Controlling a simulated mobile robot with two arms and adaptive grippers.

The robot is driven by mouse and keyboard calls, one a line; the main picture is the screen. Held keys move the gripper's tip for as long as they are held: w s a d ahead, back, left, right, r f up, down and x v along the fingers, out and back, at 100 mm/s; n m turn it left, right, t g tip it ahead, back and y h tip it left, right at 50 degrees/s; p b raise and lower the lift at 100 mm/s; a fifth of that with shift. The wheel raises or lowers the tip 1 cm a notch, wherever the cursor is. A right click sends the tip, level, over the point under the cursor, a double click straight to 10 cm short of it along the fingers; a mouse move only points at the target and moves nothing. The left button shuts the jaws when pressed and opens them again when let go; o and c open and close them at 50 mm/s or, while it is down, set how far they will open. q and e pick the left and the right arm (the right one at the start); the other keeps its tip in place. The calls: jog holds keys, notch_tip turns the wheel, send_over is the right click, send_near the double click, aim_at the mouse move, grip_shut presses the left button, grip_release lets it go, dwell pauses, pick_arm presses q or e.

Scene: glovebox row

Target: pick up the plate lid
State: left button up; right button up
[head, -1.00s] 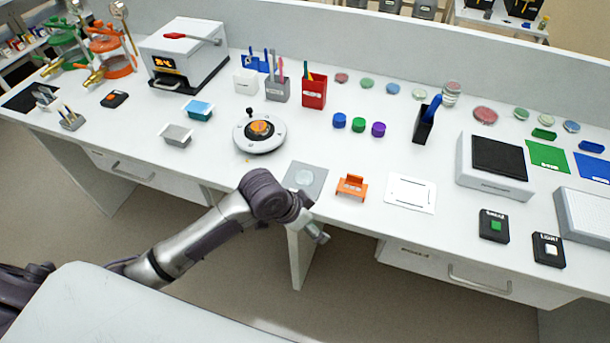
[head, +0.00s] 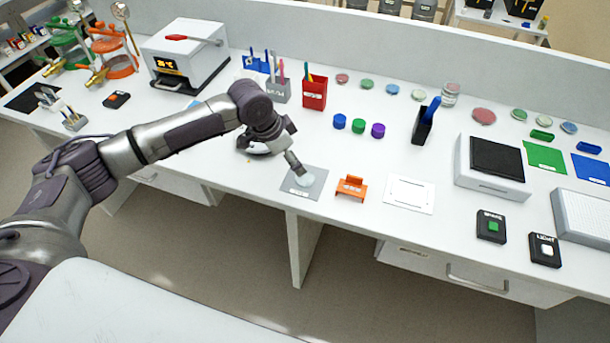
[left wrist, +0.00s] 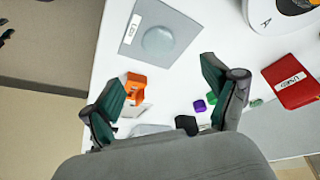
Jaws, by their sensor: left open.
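The plate lid (head: 304,179) is a clear round disc lying flat on a grey square mat (head: 313,192) near the front edge of the bench. In the left wrist view the lid (left wrist: 158,40) lies on the mat (left wrist: 187,25), beyond the fingertips. My left gripper (head: 295,166) is just above the mat, close to the lid, and covers a little of it in the head view. In the left wrist view the gripper (left wrist: 161,73) has its two green-padded fingers wide apart with nothing between them. My right gripper is in neither view.
An orange holder (head: 351,187) stands right of the mat, then a white card (head: 409,194). The round white device (head: 262,150) behind my left gripper is partly hidden by it. A red box (head: 314,94) and several coloured caps stand farther back.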

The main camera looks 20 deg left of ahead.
aim_at(305, 178)
pick_arm(q)
jog(key=x, duration=0.3)
jog(key=shift+f, duration=0.1)
jog(key=shift+d+f+p, duration=0.15)
jog(key=shift+f+p, duration=0.4)
jog(key=shift+p, duration=0.15)
jog(key=p+x, duration=0.1)
jog(key=x, duration=0.2)
jog(key=shift+w+f, duration=0.1)
jog(key=shift+f, duration=0.3)
jog(key=shift+w+f, duration=0.1)
jog(key=shift+f, duration=0.2)
jog(key=c, duration=0.9)
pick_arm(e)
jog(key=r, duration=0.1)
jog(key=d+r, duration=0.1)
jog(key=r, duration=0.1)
pick_arm(q)
jog(key=shift+c, duration=0.2)
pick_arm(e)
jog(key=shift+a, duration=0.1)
pick_arm(q)
jog(key=shift+r, duration=0.1)
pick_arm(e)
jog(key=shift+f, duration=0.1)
